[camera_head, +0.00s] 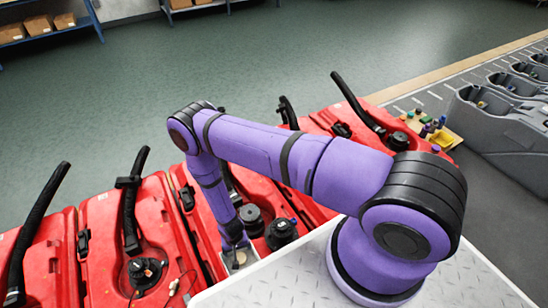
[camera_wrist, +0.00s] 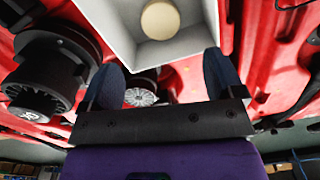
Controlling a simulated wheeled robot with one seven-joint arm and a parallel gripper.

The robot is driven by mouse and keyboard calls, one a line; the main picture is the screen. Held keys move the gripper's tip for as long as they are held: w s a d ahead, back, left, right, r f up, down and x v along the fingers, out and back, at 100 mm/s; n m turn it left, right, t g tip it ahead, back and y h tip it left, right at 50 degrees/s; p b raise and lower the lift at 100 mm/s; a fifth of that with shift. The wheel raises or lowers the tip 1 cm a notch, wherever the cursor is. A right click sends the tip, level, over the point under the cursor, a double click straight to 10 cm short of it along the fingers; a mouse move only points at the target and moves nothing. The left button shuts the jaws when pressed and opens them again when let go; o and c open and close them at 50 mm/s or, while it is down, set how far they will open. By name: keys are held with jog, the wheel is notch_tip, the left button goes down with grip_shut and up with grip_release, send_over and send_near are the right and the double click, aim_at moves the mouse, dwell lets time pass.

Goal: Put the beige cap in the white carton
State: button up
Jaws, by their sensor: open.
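The white carton (camera_wrist: 103,18) is open and shows at the top of the wrist view; its edge also shows in the head view (camera_head: 229,266), below my gripper. The round beige cap (camera_wrist: 160,20) lies inside the carton, on its floor, and touches neither finger. It shows as a small pale spot in the head view (camera_head: 240,257). My gripper (camera_wrist: 162,62) is open and empty, its two dark blue fingers spread apart near the carton's edge. In the head view my gripper (camera_head: 235,240) points down just above the carton, and my arm hides part of the surroundings.
Red tanks (camera_head: 105,230) with black hoses stand in a row around the carton. Black caps (camera_head: 281,232) stick up to its right in the head view. A metal tread plate (camera_head: 280,280) lies in front. A yellow tray (camera_head: 445,138) with small items and grey tanks (camera_head: 505,125) are at right.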

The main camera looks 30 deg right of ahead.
jog(key=w+a+r+t, duration=0.1)
jog(key=w+r, duration=0.6)
jog(key=r, duration=0.5)
jog(key=w+r, duration=0.7)
jog(key=r, duration=0.5)
jog(key=w+d+r+n+t+y, duration=0.1)
jog(key=d+r, duration=0.2)
jog(key=r, duration=1.2)
jog(key=w+d+r, duration=0.2)
jog(key=d+r, duration=0.1)
jog(key=r, duration=1.2)
jog(key=s+d+r+t, duration=0.1)
jog(key=s+d+r, duration=0.4)
jog(key=r, duration=0.6)
jog(key=s+d+r+t, duration=0.1)
jog(key=s+d+r, duration=0.2)
jog(key=s+r, duration=0.6)
jog(key=s+d+r, duration=0.2)
jog(key=s+r, duration=0.2)
jog(key=s, duration=0.6)
jog(key=s+d+r+n+t+h, duration=0.1)
jog(key=s+d+r, duration=0.2)
jog(key=s, duration=0.6)
notch_tip(320, 180, up, 2)
jog(key=shift+s+d+r, duration=0.1)
jog(key=shift+s+d, duration=0.25)
jog(key=shift+s, duration=0.05)
